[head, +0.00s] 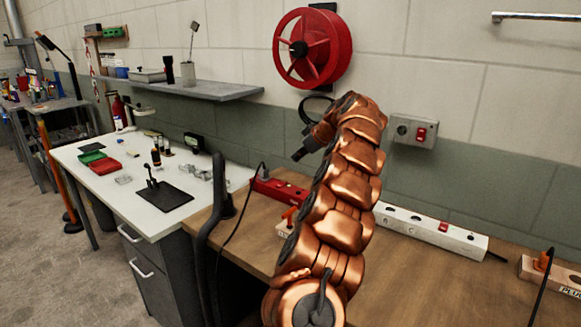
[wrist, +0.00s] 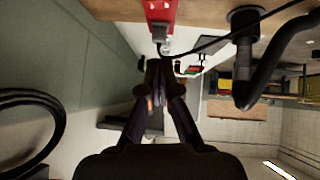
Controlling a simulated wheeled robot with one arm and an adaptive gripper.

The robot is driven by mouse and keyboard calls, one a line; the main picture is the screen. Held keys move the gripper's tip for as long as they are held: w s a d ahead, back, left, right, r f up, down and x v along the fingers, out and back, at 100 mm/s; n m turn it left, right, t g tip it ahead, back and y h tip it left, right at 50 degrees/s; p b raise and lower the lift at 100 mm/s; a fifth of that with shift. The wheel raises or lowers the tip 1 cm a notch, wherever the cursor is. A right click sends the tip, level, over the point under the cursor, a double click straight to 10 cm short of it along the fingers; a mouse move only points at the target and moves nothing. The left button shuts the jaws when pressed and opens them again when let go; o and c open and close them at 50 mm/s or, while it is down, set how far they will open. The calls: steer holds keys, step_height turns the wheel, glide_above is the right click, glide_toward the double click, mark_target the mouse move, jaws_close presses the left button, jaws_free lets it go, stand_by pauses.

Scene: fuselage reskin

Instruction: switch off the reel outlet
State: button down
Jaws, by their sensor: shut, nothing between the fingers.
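A red cable reel (head: 312,48) hangs on the wall. Below it to the right is a grey wall outlet box (head: 413,131) with a socket and a red rocker switch (head: 421,134). My gripper (head: 298,156) is shut and empty, left of the wall box and apart from it, in the air above the bench. In the wrist view its fingers (wrist: 158,68) meet. A red power strip (head: 279,190) with a plugged-in lead lies on the bench below; it also shows at the top of the wrist view (wrist: 160,12). The rocker's position is too small to tell.
Another strip (head: 553,273) is at the right edge. A black clamp post (head: 220,190) and cable stand at left. My arm hides part of the bench.

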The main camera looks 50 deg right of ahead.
steer(key=shift+w+d+r+p, duration=0.1)
steer(key=shift+w+d+p, duration=0.1)
steer(key=shift+d+p, duration=0.55)
steer(key=shift+a, duration=0.25)
steer(key=p, duration=0.3)
glide_above(281, 184)
steer(key=s, duration=0.1)
steer(key=f, duration=0.6)
steer(key=shift+s+d+f, duration=0.1)
steer(key=shift+d+f, duration=0.2)
steer(key=shift+f, duration=0.05)
steer(key=f, duration=0.3)
steer(key=shift+d+f+p, duration=0.1)
steer(key=shift+d+p, duration=0.1)
steer(key=shift+p, duration=0.2)
steer(key=shift+f, duration=0.6)
